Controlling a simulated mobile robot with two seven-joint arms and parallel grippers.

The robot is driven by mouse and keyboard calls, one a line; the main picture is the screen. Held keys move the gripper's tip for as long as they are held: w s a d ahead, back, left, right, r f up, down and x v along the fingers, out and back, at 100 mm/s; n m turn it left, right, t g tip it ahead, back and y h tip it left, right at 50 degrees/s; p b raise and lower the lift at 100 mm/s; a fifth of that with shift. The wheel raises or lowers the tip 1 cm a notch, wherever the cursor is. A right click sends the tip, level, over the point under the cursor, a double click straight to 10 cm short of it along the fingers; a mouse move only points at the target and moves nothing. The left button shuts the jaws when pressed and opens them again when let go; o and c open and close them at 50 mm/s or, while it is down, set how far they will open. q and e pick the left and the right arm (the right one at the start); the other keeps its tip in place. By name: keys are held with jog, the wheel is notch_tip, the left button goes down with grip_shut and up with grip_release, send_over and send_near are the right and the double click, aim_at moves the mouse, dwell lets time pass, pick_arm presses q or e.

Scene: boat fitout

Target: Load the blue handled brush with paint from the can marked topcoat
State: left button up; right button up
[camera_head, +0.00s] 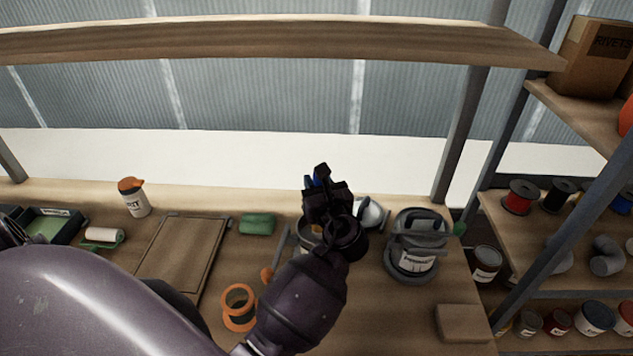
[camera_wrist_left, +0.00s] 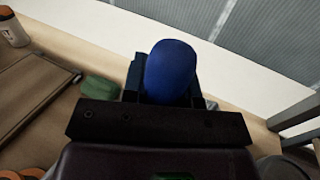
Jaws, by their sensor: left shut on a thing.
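My left gripper (camera_head: 318,178) is shut on the blue handled brush, whose blue handle (camera_wrist_left: 171,72) stands up between the fingers in the left wrist view. In the head view only a bit of blue (camera_head: 311,181) shows at the fingertips; the bristles are hidden. The gripper is above the back of the bench. A grey can (camera_head: 306,243) is partly hidden behind the gripper and wrist. A dark lidded container (camera_head: 415,262) with a white label stands to the right; I cannot read its label surely. No marking clearly reads topcoat. My right gripper is not in view.
A wooden bench (camera_head: 385,315) holds an orange tape roll (camera_head: 239,305), a green block (camera_head: 258,224), a flat board (camera_head: 182,252) and an orange-capped bottle (camera_head: 134,197). A wooden shelf (camera_head: 270,42) runs above. Shelving with spools and cans stands right.

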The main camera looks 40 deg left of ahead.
pick_arm(q)
notch_tip(320, 180, up, 6)
jog(key=p, duration=0.4)
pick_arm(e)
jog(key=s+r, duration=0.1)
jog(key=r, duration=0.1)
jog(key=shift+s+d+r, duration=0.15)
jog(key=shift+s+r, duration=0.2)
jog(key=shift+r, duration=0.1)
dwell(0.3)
